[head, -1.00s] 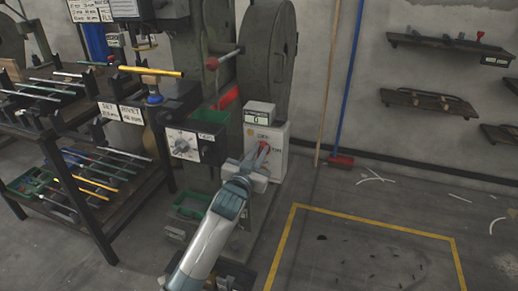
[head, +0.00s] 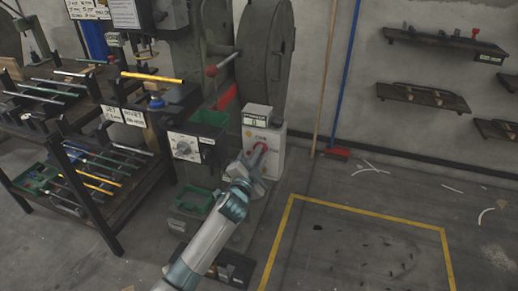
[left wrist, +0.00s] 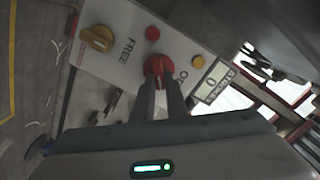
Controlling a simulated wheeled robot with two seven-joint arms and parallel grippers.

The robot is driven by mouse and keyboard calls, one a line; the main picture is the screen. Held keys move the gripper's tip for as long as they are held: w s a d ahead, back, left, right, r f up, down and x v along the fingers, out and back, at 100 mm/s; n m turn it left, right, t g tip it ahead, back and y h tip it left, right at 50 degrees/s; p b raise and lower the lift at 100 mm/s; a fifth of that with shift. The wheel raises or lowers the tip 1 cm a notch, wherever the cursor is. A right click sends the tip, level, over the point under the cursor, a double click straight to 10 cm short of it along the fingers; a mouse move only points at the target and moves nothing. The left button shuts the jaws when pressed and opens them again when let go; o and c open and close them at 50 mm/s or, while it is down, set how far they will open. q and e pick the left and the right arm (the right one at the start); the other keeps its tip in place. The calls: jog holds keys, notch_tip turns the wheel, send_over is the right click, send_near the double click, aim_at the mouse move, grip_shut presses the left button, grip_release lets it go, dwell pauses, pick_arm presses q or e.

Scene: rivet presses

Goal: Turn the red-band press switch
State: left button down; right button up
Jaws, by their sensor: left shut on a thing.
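The press with a red band (head: 227,97) stands at the centre of the head view. Its pale switch box (head: 275,138) is on its right side. My left gripper (head: 262,150) reaches the front of this box. In the left wrist view, the left fingers (left wrist: 160,92) are shut on a red switch knob (left wrist: 157,68), covering part of it. The words FREE and another partly hidden label stand beside the knob. A yellow knob (left wrist: 97,39), a red round button (left wrist: 152,32) and an amber one (left wrist: 197,62) are on the same panel. My right gripper is out of view.
A counter (left wrist: 212,82) reads 0. A rack (head: 75,150) with rods stands further left. Yellow-taped floor (head: 365,207) lies to the right.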

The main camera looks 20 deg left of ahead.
pick_arm(q)
jog(key=m+p, duration=0.1)
jog(key=m, duration=0.1)
jog(key=m+p, duration=0.1)
jog(key=m, duration=0.2)
jog(key=shift+d+f, duration=0.15)
jog(key=shift+f, duration=0.05)
jog(key=shift+f+m, duration=0.2)
jog(key=shift+m, duration=1.1)
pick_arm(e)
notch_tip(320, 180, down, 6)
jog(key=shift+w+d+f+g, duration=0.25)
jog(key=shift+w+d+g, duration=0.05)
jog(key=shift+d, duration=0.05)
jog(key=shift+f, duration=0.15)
pick_arm(q)
jog(key=c, duration=1.8)
grip_release()
jog(key=shift+o, duration=0.2)
